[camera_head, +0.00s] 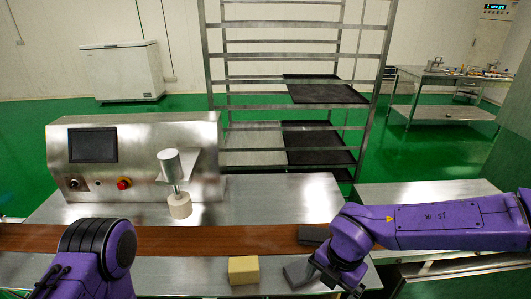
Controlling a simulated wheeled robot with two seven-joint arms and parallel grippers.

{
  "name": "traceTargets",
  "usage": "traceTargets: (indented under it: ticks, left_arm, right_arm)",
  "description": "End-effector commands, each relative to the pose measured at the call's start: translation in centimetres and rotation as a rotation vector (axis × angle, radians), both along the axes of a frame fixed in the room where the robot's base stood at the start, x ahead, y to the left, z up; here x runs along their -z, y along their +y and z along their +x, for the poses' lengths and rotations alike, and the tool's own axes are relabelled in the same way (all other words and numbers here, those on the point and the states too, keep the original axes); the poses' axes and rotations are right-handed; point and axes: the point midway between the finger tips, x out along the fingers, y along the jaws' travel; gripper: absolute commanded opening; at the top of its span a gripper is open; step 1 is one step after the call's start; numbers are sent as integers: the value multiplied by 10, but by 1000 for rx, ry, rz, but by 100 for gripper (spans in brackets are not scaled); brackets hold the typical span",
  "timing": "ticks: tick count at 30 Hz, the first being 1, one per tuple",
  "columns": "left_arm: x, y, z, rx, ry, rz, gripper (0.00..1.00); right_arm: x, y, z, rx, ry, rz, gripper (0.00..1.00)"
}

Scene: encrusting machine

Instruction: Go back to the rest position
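My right arm reaches in from the right, low over the front of the machine table. Its gripper (307,254) shows two dark grey pads standing apart, with nothing visible between them. The near pad lies just right of a yellow block (243,271), with a small gap between them in the picture. My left arm shows at the bottom left as a purple and black link. Its gripper fingers are not visible.
The steel encrusting machine (135,150) has a screen, a red button and a nozzle over the brown conveyor belt (210,238). A tall rack (208,75) with dark trays (325,92) stands behind. A side table (445,78) and white chest (123,72) stand farther back.

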Motion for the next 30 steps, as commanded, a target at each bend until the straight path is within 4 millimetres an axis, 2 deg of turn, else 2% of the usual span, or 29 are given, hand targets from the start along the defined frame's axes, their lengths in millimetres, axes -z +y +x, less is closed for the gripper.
traceTargets:
  ticks: [5,8,11,13,14,15,17,18,21,22,25,30]
  left_arm:
    - [0,0,0,0,1,-1,0]
    - [0,0,0,0,1,-1,0]
    - [0,0,0,0,1,-1,0]
    - [0,0,0,0,1,-1,0]
    - [0,0,0,0,1,-1,0]
    - [0,0,0,0,1,-1,0]
    - [0,0,0,0,1,-1,0]
    - [0,0,0,0,1,-1,0]
    - [0,0,0,0,1,-1,0]
    - [0,0,0,0,1,-1,0]
    - [0,0,0,0,1,-1,0]
    - [0,0,0,0,1,-1,0]
  right_arm:
    - [16,-22,11,-365,-109,-130,97]
    - [37,-41,14,-673,-148,-264,97]
    - [68,-63,11,-1071,-137,-430,97]
    - [98,-80,2,-1436,-85,-559,97]
    - [112,-88,-5,-1619,-50,-612,97]
    - [132,-98,-17,-1880,10,-674,97]
    - [163,-110,-44,-2296,112,-734,97]
    - [182,-117,-67,-2561,178,-739,97]
    - [218,-134,-131,-3056,277,-648,97]
    - [224,-139,-147,3015,-279,585,97]
    - [235,-156,-186,2936,-325,434,97]
    - [236,-159,-191,2930,-335,415,97]
